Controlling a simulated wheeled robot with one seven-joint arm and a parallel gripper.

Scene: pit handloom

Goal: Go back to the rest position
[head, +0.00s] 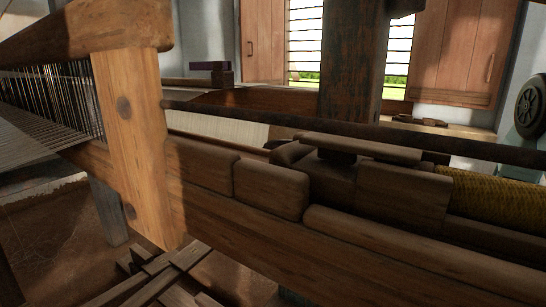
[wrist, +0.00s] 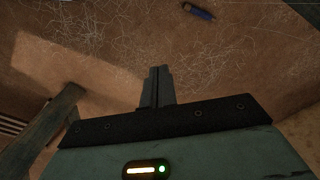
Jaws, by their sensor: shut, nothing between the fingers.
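My gripper (wrist: 157,88) shows in the wrist view, with its two dark fingers together and nothing between them. It points over a brown earthen floor (wrist: 110,50) strewn with thin pale threads or straw. The fingers touch nothing that I can see. I cannot make out my gripper in the head view. The wooden loom (head: 132,140) fills much of the head view, with a thick upright post and long beams running to the right.
A small blue cylinder (wrist: 198,11) lies on the floor at the top of the wrist view. A wooden beam (wrist: 45,130) stands at its left. In the head view, warp threads (head: 35,135) stretch at the left, wooden slats (head: 160,280) lie low, and a shuttered window (head: 305,45) is behind.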

